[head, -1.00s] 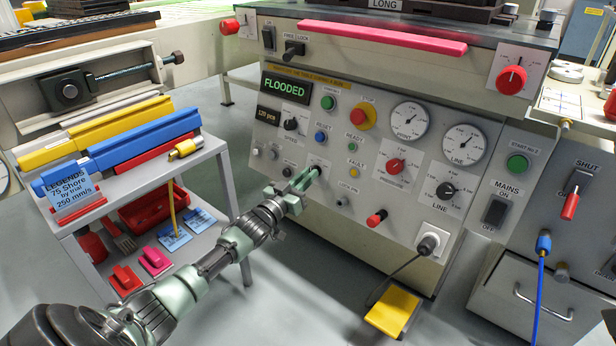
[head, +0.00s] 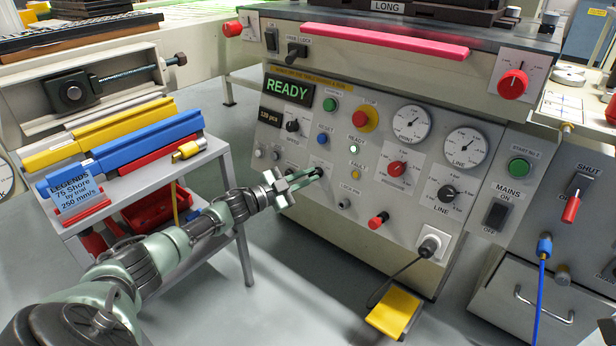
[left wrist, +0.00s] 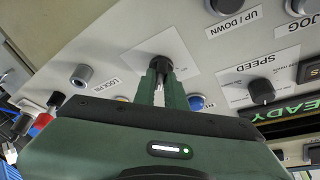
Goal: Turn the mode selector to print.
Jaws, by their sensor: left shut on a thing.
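The mode selector (left wrist: 160,64) is a small black knob on a white plate, low on the sloping grey control panel (head: 300,215). My left gripper (head: 314,175) reaches it from the left and front. In the left wrist view the two green fingers (left wrist: 160,76) are shut on the knob from both sides. The knob's pointer and the plate's lettering are mostly covered or too small to read, so I cannot tell its setting. The display (head: 288,89) reads READY in green, and the ready lamp (head: 354,149) is lit. My right gripper is not in view.
A blue button (head: 323,139) and the speed knob (head: 292,126) sit above the selector. The lock pin (left wrist: 82,75) is beside it. A red-tipped knob (head: 378,220) sticks out lower right. A white trolley (head: 225,150) stands left of my arm.

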